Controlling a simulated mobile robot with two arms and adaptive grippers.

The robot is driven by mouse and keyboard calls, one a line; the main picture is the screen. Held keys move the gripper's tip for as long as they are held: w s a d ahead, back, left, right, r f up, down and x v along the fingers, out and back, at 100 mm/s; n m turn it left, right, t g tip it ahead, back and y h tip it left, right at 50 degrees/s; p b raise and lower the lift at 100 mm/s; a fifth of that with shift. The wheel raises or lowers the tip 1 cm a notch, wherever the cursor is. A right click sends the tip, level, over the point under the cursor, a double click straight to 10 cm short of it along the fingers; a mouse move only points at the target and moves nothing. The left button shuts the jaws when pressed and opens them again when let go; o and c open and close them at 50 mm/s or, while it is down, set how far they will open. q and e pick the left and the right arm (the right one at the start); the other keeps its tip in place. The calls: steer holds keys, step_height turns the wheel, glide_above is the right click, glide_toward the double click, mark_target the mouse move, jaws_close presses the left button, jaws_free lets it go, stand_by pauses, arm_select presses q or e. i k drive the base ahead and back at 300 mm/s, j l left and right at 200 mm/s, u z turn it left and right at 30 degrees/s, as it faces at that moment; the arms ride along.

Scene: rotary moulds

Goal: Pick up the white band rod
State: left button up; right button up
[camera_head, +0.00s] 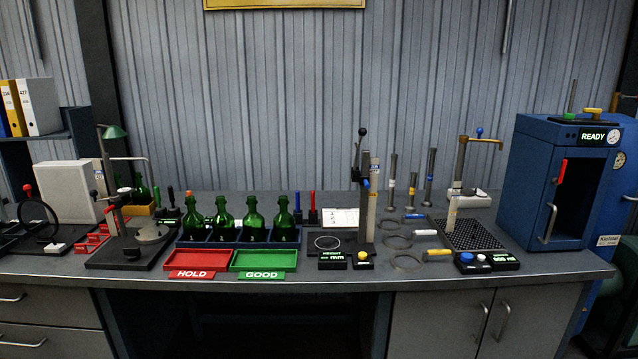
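Three upright grey metal rods stand in a row on the bench, right of centre. The left rod (392,180) appears to carry a whitish band, so I take it as the white band rod. The middle rod (411,189) has a yellowish band. The right rod (430,174) is the tallest-looking and has a blue band. The bands are small here and hard to read. Neither of my grippers shows in the head view, and nothing is seen touching the rods.
A post stand with a scale (373,197) rises just left of the rods. Ring-handled tools (409,262) lie in front of them. A perforated black mat (470,234) and blue oven (527,178) are to the right. Green bottles (223,219) and red and green trays (263,261) stand left.

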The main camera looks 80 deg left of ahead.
mark_target(389, 209)
steer(key=u, duration=2.2)
